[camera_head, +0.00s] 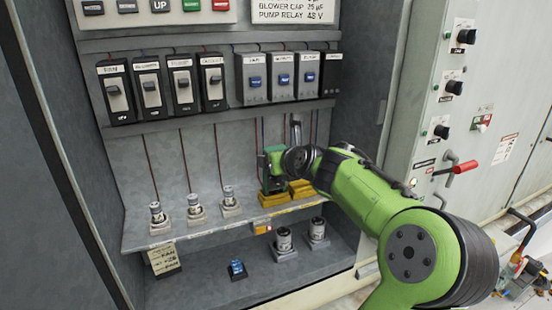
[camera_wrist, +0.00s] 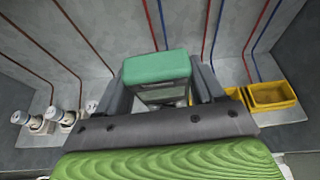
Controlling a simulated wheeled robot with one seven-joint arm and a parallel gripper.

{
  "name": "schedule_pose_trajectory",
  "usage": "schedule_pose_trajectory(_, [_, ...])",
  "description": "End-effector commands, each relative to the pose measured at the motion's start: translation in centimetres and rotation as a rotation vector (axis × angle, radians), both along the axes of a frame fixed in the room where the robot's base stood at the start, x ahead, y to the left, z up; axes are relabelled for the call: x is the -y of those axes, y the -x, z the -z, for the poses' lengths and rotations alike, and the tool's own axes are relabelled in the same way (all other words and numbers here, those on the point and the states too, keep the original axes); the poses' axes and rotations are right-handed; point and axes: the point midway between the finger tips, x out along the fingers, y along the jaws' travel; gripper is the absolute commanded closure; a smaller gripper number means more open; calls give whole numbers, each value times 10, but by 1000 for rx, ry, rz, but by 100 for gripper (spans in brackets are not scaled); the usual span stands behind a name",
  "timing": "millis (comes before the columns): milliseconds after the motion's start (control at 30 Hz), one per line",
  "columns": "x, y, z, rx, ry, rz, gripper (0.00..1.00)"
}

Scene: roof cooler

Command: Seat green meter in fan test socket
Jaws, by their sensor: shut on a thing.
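The green meter (camera_head: 272,172) is a small boxy unit standing upright over the left of two yellow sockets on the shelf. My gripper (camera_head: 284,160) reaches in from the right and is shut on it. In the wrist view the meter's flat green top (camera_wrist: 158,65) sits between my two dark fingers. The left yellow socket (camera_head: 272,200) is directly under the meter; I cannot tell whether the meter's base touches it. The right yellow socket (camera_head: 301,190) is beside it and looks empty in the wrist view (camera_wrist: 273,96).
Several cylindrical parts (camera_head: 196,206) stand in pale holders left of the meter. Two more cylinders (camera_head: 284,240) and a small blue part (camera_head: 237,269) are on the floor below. Switch modules (camera_head: 183,82) line the shelf above. Red and blue wires run down the back wall.

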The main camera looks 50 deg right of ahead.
Motion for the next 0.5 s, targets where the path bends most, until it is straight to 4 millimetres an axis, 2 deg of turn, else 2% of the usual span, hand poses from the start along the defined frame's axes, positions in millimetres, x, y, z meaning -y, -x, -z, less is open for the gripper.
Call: schedule_pose_trajectory(500, [0,0,6,2,1,0,95])
